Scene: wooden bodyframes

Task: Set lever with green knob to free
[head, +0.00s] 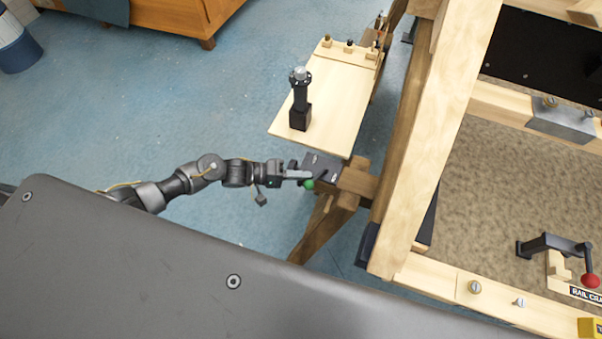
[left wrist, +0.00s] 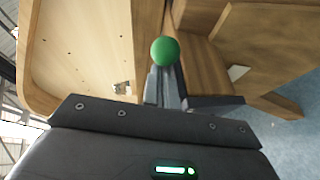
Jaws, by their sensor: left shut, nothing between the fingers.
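The green knob (head: 309,184) is a small ball beside a dark bracket (head: 322,166) at the end of a wooden beam, left of the big wooden frame. My left gripper (head: 300,175) reaches in from the left, shut and empty, with its fingertips right by the knob. In the left wrist view the green knob (left wrist: 165,51) shows just past the tips of my left gripper (left wrist: 164,75). I cannot tell if they touch. The lever's arm is mostly hidden, and no label for its setting is readable. My right gripper is not in view.
A wooden shelf (head: 345,95) with a black post (head: 300,103) stands just behind my left gripper. The wooden frame (head: 440,130) rises to the right. A separate lever with a red knob (head: 590,281) sits at the lower right. Open blue floor (head: 170,100) lies to the left.

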